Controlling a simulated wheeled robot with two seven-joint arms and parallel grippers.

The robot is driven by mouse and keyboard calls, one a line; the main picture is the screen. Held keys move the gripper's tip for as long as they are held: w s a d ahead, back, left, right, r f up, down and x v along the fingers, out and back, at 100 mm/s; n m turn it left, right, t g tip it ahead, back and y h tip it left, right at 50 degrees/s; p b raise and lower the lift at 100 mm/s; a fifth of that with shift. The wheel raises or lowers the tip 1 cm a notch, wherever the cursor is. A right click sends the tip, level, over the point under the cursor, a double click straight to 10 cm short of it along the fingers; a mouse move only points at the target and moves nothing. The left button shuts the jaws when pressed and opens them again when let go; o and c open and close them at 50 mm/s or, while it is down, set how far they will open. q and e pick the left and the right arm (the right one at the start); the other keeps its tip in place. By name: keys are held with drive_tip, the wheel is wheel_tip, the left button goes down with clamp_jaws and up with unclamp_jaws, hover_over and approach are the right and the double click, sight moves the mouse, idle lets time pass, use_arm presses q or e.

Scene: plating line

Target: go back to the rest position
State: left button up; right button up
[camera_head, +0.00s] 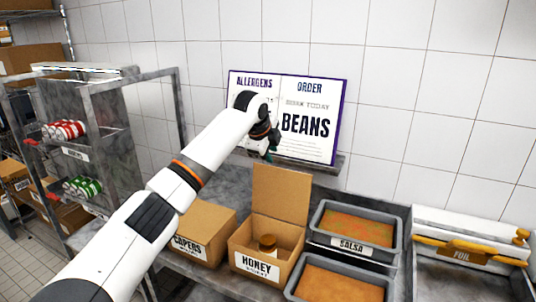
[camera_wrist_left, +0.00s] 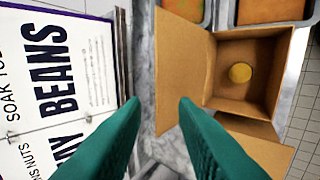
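My left arm reaches across the head view from the lower left. My left gripper (camera_head: 265,152) is in front of the lower part of the menu board (camera_head: 336,92), above the open lid of the honey box. In the left wrist view its two green fingers (camera_wrist_left: 158,108) stand apart with nothing between them, so it is open. The board, with "BEANS" on it, also shows at the left of that view (camera_wrist_left: 45,75). My right gripper is in neither view.
The open honey box (camera_head: 257,267) holds one jar (camera_head: 268,244). A closed capers box (camera_head: 203,228) stands left of it, a salsa tray (camera_head: 355,246) right, with another filled tray (camera_head: 340,286) in front. A foil dispenser (camera_head: 468,252) is far right. A shelf rack with cans (camera_head: 64,131) stands left.

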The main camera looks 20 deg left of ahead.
use_arm(q)
drive_tip(key=shift+v, duration=0.9)
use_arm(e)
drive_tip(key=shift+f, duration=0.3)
use_arm(q)
drive_tip(key=shift+f, duration=0.1)
